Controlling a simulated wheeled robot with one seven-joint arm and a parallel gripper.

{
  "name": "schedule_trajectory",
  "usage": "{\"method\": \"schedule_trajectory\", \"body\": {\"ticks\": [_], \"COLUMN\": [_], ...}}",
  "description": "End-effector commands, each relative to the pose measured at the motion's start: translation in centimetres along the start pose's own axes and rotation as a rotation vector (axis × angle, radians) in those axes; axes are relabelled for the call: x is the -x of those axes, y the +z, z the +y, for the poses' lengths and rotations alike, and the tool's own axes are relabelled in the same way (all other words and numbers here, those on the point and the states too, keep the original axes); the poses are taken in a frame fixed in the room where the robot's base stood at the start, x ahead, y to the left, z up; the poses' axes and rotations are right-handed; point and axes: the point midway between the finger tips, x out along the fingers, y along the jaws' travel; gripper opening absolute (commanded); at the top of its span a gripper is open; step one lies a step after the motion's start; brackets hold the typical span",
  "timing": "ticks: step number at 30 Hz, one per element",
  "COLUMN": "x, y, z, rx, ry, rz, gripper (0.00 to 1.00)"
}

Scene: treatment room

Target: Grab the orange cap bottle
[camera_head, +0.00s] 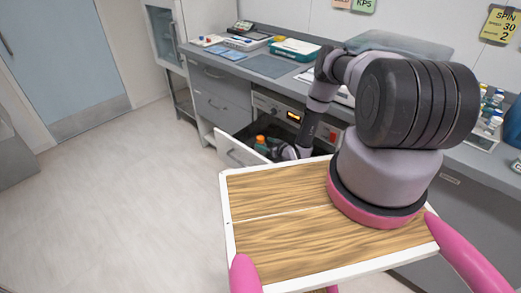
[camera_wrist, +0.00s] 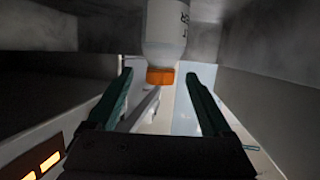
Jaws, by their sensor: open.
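The bottle with an orange cap (camera_head: 260,140) stands inside the open drawer (camera_head: 232,149) in the head view; mostly its cap shows there. In the wrist view the white bottle (camera_wrist: 165,30) with its orange cap (camera_wrist: 160,76) hangs into the picture from the top, cap downward in the picture. My gripper (camera_wrist: 159,74) is open, with its two dark green fingers on either side of the cap and visible gaps to both. In the head view my gripper (camera_head: 277,150) is in the drawer beside the bottle, partly hidden by my arm.
The drawer walls (camera_wrist: 45,28) are close around my gripper. The grey counter (camera_head: 275,66) above holds trays and papers at left, and small bottles (camera_head: 493,108) at right. An orange-lit display (camera_head: 294,116) sits beside the drawer. The floor (camera_head: 120,200) at left is clear.

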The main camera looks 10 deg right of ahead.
Motion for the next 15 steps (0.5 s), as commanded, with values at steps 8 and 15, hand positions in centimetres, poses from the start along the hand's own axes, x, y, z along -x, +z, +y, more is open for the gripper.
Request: {"method": "schedule_trajectory", "body": {"ticks": [8,15], "x": [-3.8,-4.2], "y": [-0.3,-0.4], "z": [-0.2,-0.1], "rx": [0.001,0.001], "ry": [-0.002,0.0], "rz": [0.0,0.0], "gripper": [0.84,0.84]}}
